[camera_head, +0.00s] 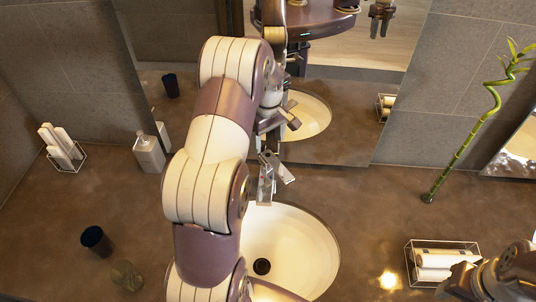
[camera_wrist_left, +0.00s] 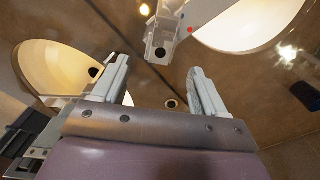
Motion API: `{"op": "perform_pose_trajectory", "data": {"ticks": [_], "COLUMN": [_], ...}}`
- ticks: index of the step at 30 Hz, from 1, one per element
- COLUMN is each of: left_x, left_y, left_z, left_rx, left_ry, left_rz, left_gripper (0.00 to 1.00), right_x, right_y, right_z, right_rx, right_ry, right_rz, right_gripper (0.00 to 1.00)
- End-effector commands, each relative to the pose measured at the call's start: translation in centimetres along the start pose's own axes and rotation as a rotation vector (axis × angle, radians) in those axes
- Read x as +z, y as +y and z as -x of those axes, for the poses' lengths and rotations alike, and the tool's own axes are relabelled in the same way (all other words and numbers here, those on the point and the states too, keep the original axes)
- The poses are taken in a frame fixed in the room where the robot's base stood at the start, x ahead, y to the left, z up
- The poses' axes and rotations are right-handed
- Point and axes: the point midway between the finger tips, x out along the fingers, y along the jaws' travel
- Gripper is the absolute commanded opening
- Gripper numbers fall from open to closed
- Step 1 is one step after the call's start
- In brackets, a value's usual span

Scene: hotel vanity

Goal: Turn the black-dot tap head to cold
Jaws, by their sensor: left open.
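The grey metal tap (camera_head: 266,186) stands at the back rim of the white basin (camera_head: 305,240), partly hidden by my left arm in the head view. In the left wrist view the tap head (camera_wrist_left: 158,36) shows a round black dot on its near end and a small red mark to its right. My left gripper (camera_wrist_left: 157,70) is open and empty, with the tap head beyond the gap between its fingers, apparently apart from them. My right gripper (camera_head: 468,282) is only partly visible at the lower right.
A mirror (camera_head: 345,135) stands behind the basin and reflects my arm. A soap bottle (camera_head: 149,152), a dark cup (camera_head: 96,240) and a glass (camera_head: 127,275) stand to the left. A bamboo stalk (camera_head: 462,148) and a wire basket of rolls (camera_head: 440,245) are to the right.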

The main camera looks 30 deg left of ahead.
Motion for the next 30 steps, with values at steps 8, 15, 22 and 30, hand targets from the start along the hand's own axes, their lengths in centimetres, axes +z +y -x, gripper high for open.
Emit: {"op": "perform_pose_trajectory", "data": {"ticks": [8,15,22,30], "left_x": [0.0,0.1,0.1,0.4], "left_y": [0.0,0.0,0.0,-0.4], "left_z": [5.5,5.9,5.8,4.2], "left_rx": [0.001,0.0,0.0,0.019], "left_ry": [0.001,0.0,0.0,0.022], "left_rz": [0.001,0.001,0.001,-0.218], "left_gripper": [0.72,0.72,0.72,0.72], "right_x": [0.0,0.0,0.0,0.1], "right_y": [0.0,0.0,0.0,0.0], "right_z": [-0.4,-0.4,-0.4,-0.4], "right_rx": [0.0,0.0,0.0,0.0], "right_ry": [0.001,0.0,0.0,0.0], "right_rz": [0.0,0.0,0.0,0.0], "right_gripper": [0.43,0.43,0.43,0.43]}}
